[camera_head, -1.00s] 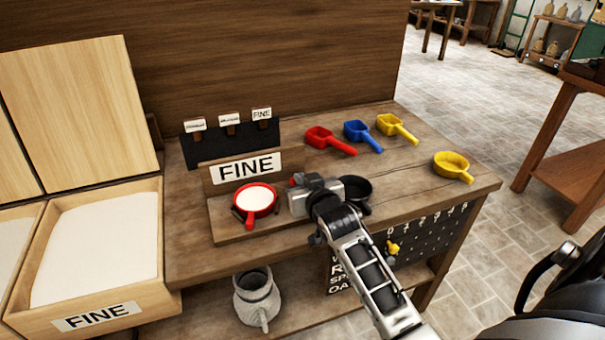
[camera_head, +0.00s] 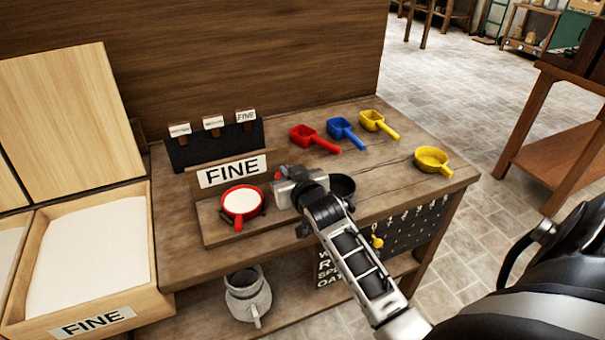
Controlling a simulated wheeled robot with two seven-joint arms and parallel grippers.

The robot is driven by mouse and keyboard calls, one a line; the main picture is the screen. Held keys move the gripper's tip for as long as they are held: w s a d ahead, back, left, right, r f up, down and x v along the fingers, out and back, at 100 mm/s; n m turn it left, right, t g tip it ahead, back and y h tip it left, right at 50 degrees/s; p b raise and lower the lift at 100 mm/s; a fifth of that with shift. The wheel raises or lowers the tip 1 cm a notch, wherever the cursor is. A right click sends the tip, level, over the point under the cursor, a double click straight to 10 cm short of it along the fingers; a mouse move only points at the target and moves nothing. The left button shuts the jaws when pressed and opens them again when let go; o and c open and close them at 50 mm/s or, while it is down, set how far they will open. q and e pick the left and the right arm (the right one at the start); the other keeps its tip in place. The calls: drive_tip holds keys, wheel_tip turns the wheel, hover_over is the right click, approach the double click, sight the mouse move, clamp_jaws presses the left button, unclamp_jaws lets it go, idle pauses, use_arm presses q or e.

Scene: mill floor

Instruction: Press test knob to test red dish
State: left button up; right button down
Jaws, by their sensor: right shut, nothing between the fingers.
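The red dish (camera_head: 242,201) holds white flour and sits on a low wooden stand (camera_head: 222,232) in front of a FINE sign (camera_head: 232,171). My right gripper (camera_head: 284,186) is just right of the dish, over the stand, shut and empty. A small red bit, perhaps the test knob (camera_head: 277,176), shows at the gripper's far left edge; the gripper hides most of it, and I cannot tell whether they touch. A black dish (camera_head: 342,186) is partly hidden behind my right wrist. My left gripper is not in view.
Red (camera_head: 312,138), blue (camera_head: 345,131) and yellow (camera_head: 378,122) scoops lie at the back of the bench, with a yellow dish (camera_head: 432,159) at right. A FINE flour bin (camera_head: 90,258) stands at left. A grey jug (camera_head: 247,295) sits on the lower shelf.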

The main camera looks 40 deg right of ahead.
drive_tip(key=r+b+v, duration=0.1)
drive_tip(key=v, duration=0.9)
drive_tip(key=shift+w+r, duration=0.1)
drive_tip(key=shift+r, duration=0.05)
drive_tip(key=s+a+f+n+g+y, duration=0.4)
drive_tip(key=s+a+f+n+y, duration=0.1)
drive_tip(key=s+a+f, duration=1)
wheel_tip(320, 180, down, 3)
drive_tip(key=shift+s+a+f+g+y, duration=0.15)
drive_tip(key=shift+s+a+g+y, duration=0.25)
drive_tip(key=shift+y, duration=0.1)
idle(0.7)
